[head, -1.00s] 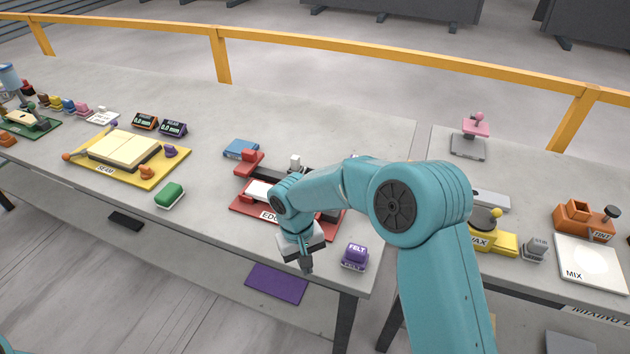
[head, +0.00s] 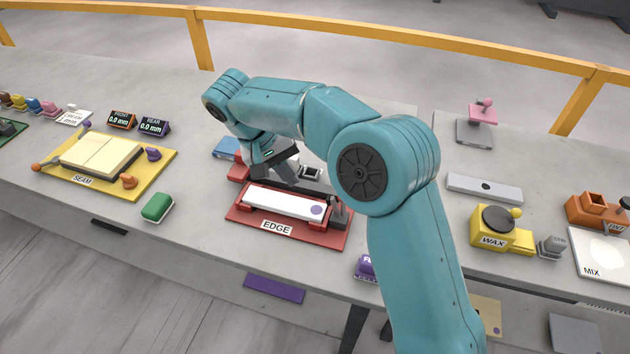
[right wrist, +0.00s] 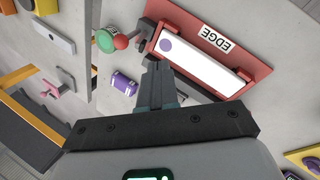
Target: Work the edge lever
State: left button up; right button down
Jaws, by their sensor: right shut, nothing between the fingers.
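The red EDGE fixture (head: 245,217) sits on the slab in the head view, with a white bar (head: 275,202) marked by a purple dot lying in it. The fixture also shows in the right wrist view (right wrist: 262,72). A dark lever part (head: 338,215) stands at its right end. In the right wrist view a red ball knob (right wrist: 121,42) sits at that end. My right gripper (head: 292,177) is shut and empty, above the back of the fixture; its fingers (right wrist: 157,68) point towards the white bar's edge. I cannot tell whether they touch anything. My left gripper is out of view.
A green block (head: 157,207) and the yellow SEAM fixture (head: 155,180) lie to the left. A purple FELT block (head: 364,268) is partly hidden by my arm. The WAX unit (head: 478,230) stands right. Bare slab lies between the green block and EDGE fixture.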

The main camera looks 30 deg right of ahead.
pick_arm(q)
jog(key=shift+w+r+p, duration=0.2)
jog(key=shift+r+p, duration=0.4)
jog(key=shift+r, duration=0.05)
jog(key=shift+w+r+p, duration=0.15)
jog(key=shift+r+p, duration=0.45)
pick_arm(e)
jog(key=s+d+f, duration=0.3)
jog(key=d+f, duration=0.4)
jog(key=shift+d+f, duration=0.3)
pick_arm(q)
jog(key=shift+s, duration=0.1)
pick_arm(e)
jog(key=shift+s, duration=0.15)
